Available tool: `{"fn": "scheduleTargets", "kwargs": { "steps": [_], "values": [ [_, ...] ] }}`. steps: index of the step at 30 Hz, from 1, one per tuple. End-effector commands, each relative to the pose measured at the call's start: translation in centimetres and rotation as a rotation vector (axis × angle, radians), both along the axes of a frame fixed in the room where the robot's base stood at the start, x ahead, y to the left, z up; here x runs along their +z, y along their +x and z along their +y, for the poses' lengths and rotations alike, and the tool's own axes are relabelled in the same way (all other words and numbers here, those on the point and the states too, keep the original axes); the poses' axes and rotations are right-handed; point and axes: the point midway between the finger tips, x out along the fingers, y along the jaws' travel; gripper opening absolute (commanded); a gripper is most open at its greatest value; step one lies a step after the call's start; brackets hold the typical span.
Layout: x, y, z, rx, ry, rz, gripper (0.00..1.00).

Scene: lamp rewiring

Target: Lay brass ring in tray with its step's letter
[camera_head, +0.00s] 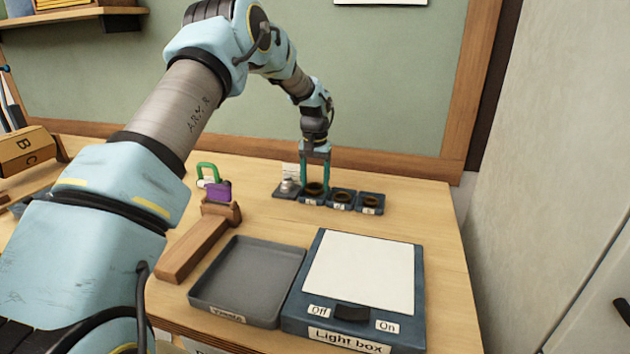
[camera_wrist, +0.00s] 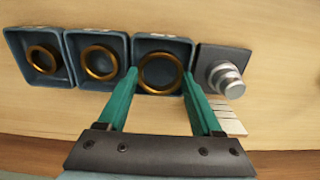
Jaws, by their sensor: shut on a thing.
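My gripper (camera_head: 314,184) points straight down over the leftmost of three small dark blue trays at the back of the bench. In the wrist view my gripper (camera_wrist: 160,73) has its two teal fingers on either side of a brass ring (camera_wrist: 160,92), shut on it. The ring is at this tray (camera_wrist: 178,47), and I cannot tell whether it touches the floor. The middle tray (camera_wrist: 119,43) holds another brass ring (camera_wrist: 83,61). The outer tray (camera_wrist: 13,45) holds a third ring (camera_wrist: 34,57). The trays' small labels are too small to read.
A metal stepped knob on a dark plate (camera_wrist: 228,80) stands close beside the tray. A purple padlock-like piece (camera_head: 218,190) and wooden block are left. A grey tray (camera_head: 247,285) and light box (camera_head: 358,275) fill the front. Bare bench lies between.

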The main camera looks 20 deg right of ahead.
Motion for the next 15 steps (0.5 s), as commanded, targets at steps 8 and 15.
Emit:
{"fn": "scheduleTargets", "kwargs": {
  "steps": [8, 15],
  "values": [
    [-0.11, -0.01, 0.01, 0.0, 0.0, 0.0, 0.83],
    [-0.1, -0.01, 0.01, 0.0, 0.0, 0.0, 0.97]
  ]
}}
